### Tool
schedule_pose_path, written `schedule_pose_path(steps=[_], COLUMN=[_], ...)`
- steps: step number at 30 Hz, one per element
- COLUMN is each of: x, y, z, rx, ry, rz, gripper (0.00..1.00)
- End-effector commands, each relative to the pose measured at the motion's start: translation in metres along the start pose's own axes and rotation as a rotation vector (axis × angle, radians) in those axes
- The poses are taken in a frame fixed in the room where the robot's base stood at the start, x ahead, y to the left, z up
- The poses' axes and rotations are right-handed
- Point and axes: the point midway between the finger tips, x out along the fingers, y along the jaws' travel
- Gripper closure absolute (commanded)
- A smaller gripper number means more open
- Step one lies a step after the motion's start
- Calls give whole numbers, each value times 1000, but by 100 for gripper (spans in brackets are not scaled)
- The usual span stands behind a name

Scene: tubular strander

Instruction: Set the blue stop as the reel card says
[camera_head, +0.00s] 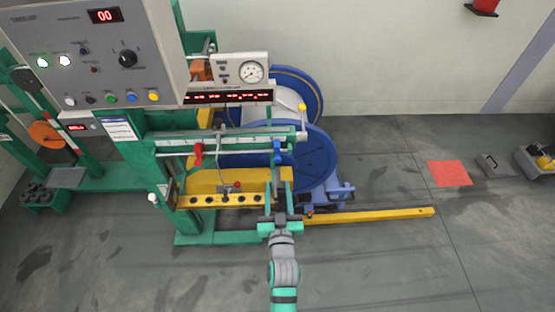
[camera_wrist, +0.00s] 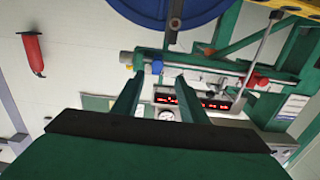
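The blue stop (camera_head: 277,152) sits on a horizontal rail (camera_head: 235,145), near the rail's right end. The red stop (camera_head: 198,151) sits on the same rail further left. In the wrist view the blue stop (camera_wrist: 157,66) shows just beyond and between my fingertips, and the red stop (camera_wrist: 258,78) is to the right. My gripper (camera_head: 280,172) is open with nothing between its fingers; its fingers (camera_wrist: 160,82) point at the blue stop and look apart from it. A white card (camera_head: 119,129) hangs under the control panel; its text is too small to read, and I cannot tell if it is the reel card.
A grey control panel (camera_head: 100,60) stands upper left. Blue reels (camera_head: 305,150) stand behind the rail. A yellow bar (camera_head: 370,215) lies right of my arm. A gauge box (camera_head: 240,72) and red display (camera_head: 228,97) sit above the rail.

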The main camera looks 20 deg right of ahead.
Motion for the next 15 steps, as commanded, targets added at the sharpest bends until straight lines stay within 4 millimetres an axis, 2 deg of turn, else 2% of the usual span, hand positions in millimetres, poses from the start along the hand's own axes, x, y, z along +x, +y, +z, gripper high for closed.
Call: schedule_pose_path(steps=[8, 15], x=[24, 61], y=[5, 5], z=[-6, -7], rx=[0, -1], ry=[7, 8], rz=[6, 6], gripper=[61, 61])
